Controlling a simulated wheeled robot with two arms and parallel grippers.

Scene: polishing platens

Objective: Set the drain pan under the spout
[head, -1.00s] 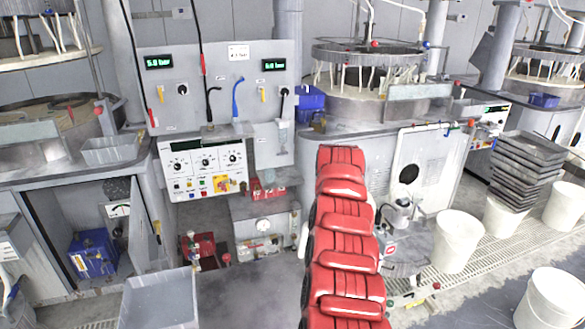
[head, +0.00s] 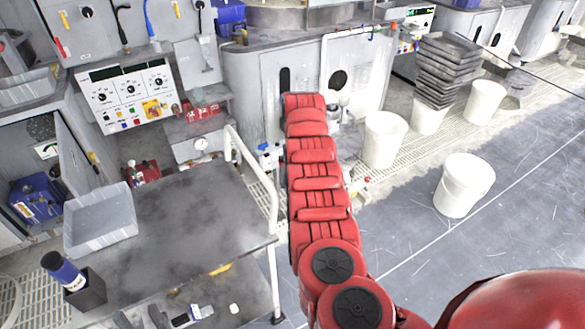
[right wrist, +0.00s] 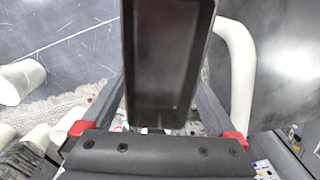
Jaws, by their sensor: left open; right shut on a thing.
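My right gripper is shut on a dark grey rectangular thing (right wrist: 165,60) in the right wrist view; it may be a pan, but I cannot tell. In the head view my red right arm reaches forward and hides its gripper. A light grey pan (head: 100,222) sits on the left part of the cart top (head: 190,215). Grey fittings (head: 340,112) show beside the arm's far end; I cannot tell which part is the spout.
The cart's white handle (head: 273,205) stands left of my right arm and shows in the right wrist view (right wrist: 240,75). White buckets (head: 464,185) and stacked grey trays (head: 446,68) stand at the right. A blue bottle (head: 62,270) is at the lower left.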

